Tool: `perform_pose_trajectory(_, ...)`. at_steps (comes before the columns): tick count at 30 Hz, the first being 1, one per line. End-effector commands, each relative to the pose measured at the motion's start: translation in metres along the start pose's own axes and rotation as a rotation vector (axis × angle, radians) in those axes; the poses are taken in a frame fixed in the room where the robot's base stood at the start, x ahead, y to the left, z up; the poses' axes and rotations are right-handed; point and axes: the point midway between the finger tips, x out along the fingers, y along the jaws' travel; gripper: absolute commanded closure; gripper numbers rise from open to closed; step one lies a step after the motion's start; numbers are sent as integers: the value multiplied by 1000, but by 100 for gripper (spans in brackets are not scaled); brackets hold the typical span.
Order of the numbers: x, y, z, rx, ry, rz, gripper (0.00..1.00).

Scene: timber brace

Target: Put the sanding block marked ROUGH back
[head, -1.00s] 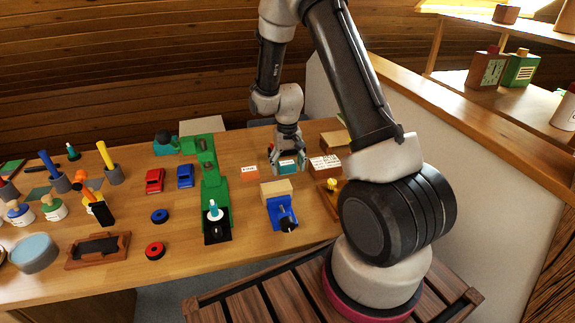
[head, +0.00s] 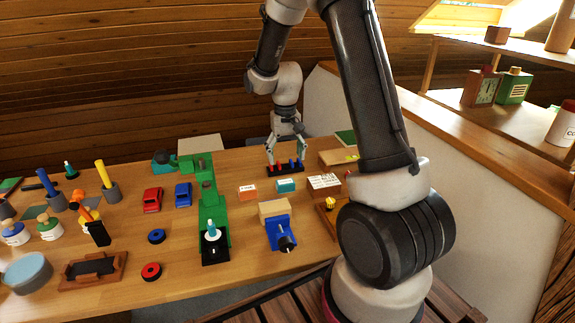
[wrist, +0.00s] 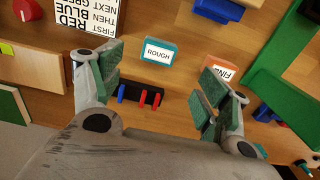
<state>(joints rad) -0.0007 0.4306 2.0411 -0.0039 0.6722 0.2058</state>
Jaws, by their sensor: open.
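The teal sanding block marked ROUGH (wrist: 159,52) lies label up on the bench, and it also shows in the head view (head: 287,185). An orange block marked FINE (wrist: 222,68) lies beside it, left of it in the head view (head: 248,192). My gripper (head: 285,163) is open and empty. In the head view it hangs above a black rack with blue and red pegs (head: 285,169), behind the ROUGH block. In the wrist view the spread green-padded fingers (wrist: 162,85) stand either side, with the ROUGH block and the rack (wrist: 140,95) between and beyond them.
A printed sign reading RED, THEN BLUE (head: 324,181) stands right of the blocks. A blue vise with a wooden block (head: 277,230) is in front, and a green machine (head: 207,200) stands to the left. Several tools and jars fill the bench's left side.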

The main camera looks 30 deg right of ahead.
Motion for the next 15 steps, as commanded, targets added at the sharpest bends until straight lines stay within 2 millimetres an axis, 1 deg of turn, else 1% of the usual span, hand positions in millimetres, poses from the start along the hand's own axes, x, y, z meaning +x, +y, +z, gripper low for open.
perform_pose_trajectory(2, -11, 0, 2, -2, 9, -2, 24)
perform_pose_trajectory(4, -29, 2, 9, -9, 24, -5, 24)
perform_pose_trajectory(5, -39, 3, 14, -13, 34, -7, 24)
perform_pose_trajectory(7, -69, 6, 29, -29, 65, -13, 24)
perform_pose_trajectory(8, -83, 8, 39, -36, 80, -16, 24)
perform_pose_trajectory(9, -102, 11, 53, -46, 103, -19, 24)
perform_pose_trajectory(11, -129, 16, 77, -65, 135, -24, 24)
perform_pose_trajectory(12, -145, 20, 94, -76, 157, -27, 24)
perform_pose_trajectory(14, -165, 25, 120, -94, 190, -31, 24)
perform_pose_trajectory(15, -176, 28, 138, -105, 211, -34, 24)
